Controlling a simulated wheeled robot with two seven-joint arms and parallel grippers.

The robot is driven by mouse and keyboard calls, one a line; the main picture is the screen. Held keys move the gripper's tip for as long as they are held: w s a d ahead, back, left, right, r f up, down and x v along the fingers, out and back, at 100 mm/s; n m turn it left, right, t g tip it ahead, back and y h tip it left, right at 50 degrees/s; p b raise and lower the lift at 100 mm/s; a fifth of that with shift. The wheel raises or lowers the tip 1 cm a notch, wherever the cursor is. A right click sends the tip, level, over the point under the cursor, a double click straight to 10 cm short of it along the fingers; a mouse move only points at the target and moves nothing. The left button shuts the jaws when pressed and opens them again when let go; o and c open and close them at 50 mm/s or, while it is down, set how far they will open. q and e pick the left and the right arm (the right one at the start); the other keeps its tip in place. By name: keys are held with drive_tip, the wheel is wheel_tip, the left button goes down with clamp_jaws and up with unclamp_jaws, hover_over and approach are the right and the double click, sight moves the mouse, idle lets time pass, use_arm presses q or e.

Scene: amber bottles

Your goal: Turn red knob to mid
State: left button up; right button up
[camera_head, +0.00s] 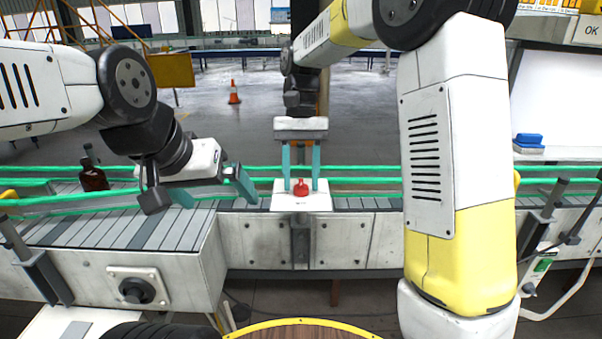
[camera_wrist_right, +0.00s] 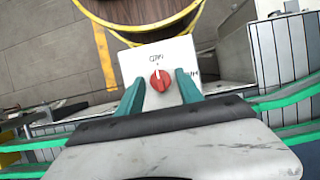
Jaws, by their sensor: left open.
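The red knob (camera_head: 301,188) sits on a white panel (camera_head: 300,205) at the conveyor's edge. In the right wrist view the knob (camera_wrist_right: 160,81) has a pale pointer mark toward the upper lettering; more lettering stands to its right, too small to read surely. My right gripper (camera_head: 301,186) reaches down over the panel with its teal fingers apart, one on each side of the knob. In the wrist view a gap shows between each finger and the knob. My left gripper (camera_head: 212,192) is open and empty above the conveyor, left of the panel.
An amber bottle (camera_head: 92,176) stands on the conveyor slats (camera_head: 130,228) at the left. Green guide rails (camera_head: 360,180) run along the conveyor. A black knob (camera_head: 136,290) is on the conveyor's front. A round table with a yellow rim (camera_head: 300,321) is in front.

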idle(0.3)
drive_tip(key=v, duration=0.7)
drive_tip(key=shift+w+r, duration=0.2)
drive_tip(key=shift+r, duration=0.15)
drive_tip(key=s+d+f+t, duration=0.1)
drive_tip(key=s+d+t, duration=0.2)
drive_tip(key=s+d, duration=0.1)
drive_tip(key=s+d+f+t+y, duration=0.1)
drive_tip(key=s+d+t, duration=0.3)
drive_tip(key=s, duration=0.3)
drive_tip(key=s+d+f+t+y, duration=0.1)
drive_tip(key=s+d+t, duration=0.2)
drive_tip(key=s+d, duration=0.2)
drive_tip(key=shift+s+d+n+t, duration=0.15)
drive_tip(key=shift+d+n+t, duration=0.15)
drive_tip(key=shift+d, duration=0.25)
